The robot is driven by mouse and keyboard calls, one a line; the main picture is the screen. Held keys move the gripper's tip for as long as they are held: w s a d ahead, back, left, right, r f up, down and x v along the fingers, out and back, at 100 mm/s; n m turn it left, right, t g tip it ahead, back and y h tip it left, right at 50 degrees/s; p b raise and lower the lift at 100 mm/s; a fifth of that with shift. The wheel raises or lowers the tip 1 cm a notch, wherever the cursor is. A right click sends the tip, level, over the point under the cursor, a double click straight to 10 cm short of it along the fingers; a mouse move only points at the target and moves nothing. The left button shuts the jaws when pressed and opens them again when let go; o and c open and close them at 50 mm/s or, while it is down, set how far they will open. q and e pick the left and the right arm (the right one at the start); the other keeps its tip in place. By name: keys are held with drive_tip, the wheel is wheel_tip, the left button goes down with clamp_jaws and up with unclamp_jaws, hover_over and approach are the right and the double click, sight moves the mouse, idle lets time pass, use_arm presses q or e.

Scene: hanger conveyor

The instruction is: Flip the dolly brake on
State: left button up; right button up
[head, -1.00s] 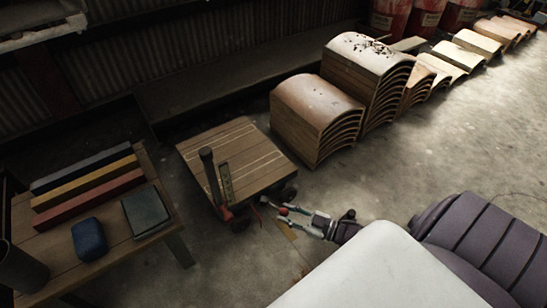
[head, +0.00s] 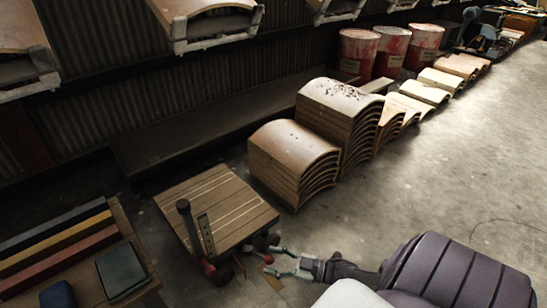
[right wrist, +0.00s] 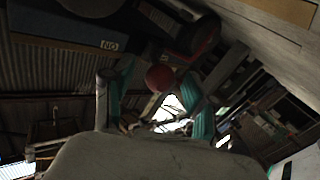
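The dolly (head: 232,208) has a slatted wooden deck and stands on the floor in the head view. A small red ball knob (head: 268,259) shows low at its near right corner, by a dark wheel. I take it for the brake lever's knob. My right gripper (head: 275,262) is open beside it, low over the floor, its fingers pointing left. In the right wrist view the red knob (right wrist: 160,77) lies between the two teal-padded fingers, near their tips. I cannot tell whether either finger touches it. The lever's shaft is mostly hidden. My left gripper is not in view.
Stacks of curved wooden panels (head: 290,158) stand behind the dolly, with red drums (head: 358,52) beyond. A workbench (head: 138,246) with coloured bars is at the lower left. A dark upright handle (head: 190,230) rises from the dolly's near side. Open floor lies to the right.

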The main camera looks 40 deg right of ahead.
sight(273, 259)
wheel_tip(273, 259, up, 10)
drive_tip(key=shift+r, duration=0.1)
idle(0.6)
drive_tip(key=shift+a, duration=0.1)
